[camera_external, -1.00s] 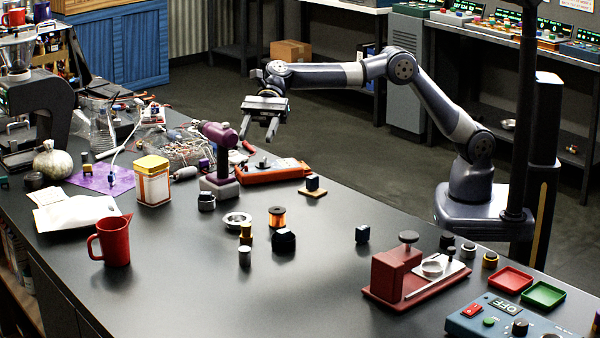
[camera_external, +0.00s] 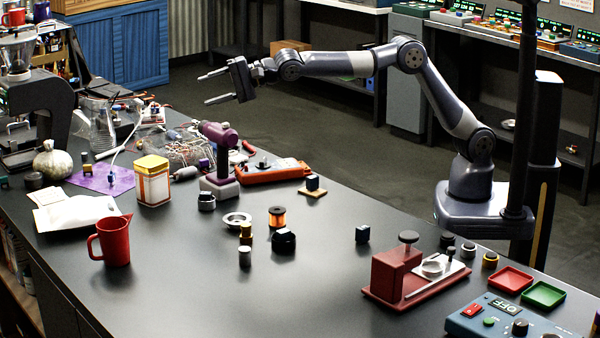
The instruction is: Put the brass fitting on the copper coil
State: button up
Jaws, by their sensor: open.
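The copper coil (camera_external: 277,217) is a small orange spool with dark ends, standing upright mid-table. The brass fitting (camera_external: 246,235) looks to be the small yellow piece just left of and nearer than the coil; it stands apart from the coil. My gripper (camera_external: 206,89) is open and empty, high above the far side of the table. Its fingers point left, roughly level. It is well away from both the coil and the fitting.
A black knob-like part (camera_external: 284,241), a grey cylinder (camera_external: 244,257) and a metal ring dish (camera_external: 237,219) crowd the coil. The front middle table is clear.

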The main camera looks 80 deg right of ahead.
notch_tip(320, 180, up, 5)
jog(key=s+a+n+t+y, duration=0.1)
jog(key=a+n+t+y, duration=0.15)
jog(key=n, duration=0.45)
jog(key=s+a+f+n+g+y, duration=0.2)
jog(key=s+a+n+g+y, duration=0.65)
jog(key=n, duration=0.75)
jog(key=s+f+n+g+h, duration=0.3)
jog(key=s+f+n, duration=0.3)
jog(key=s+f, duration=0.1)
send_near(247, 224)
jog(key=d, duration=0.1)
jog(key=d+r, duration=0.1)
jog(key=shift+s+d+r+m+p, duration=0.2)
jog(key=shift+s+d+m+p, duration=0.1)
jog(key=shift+s+d+p, duration=0.1)
jog(key=shift+w+a+f, duration=0.1)
jog(key=shift+a+f, duration=0.1)
jog(key=shift+f, duration=0.1)
jog(key=shift+p+x, duration=0.85)
jog(key=shift+x, duration=4.35)
jog(key=shift+r, duration=0.1)
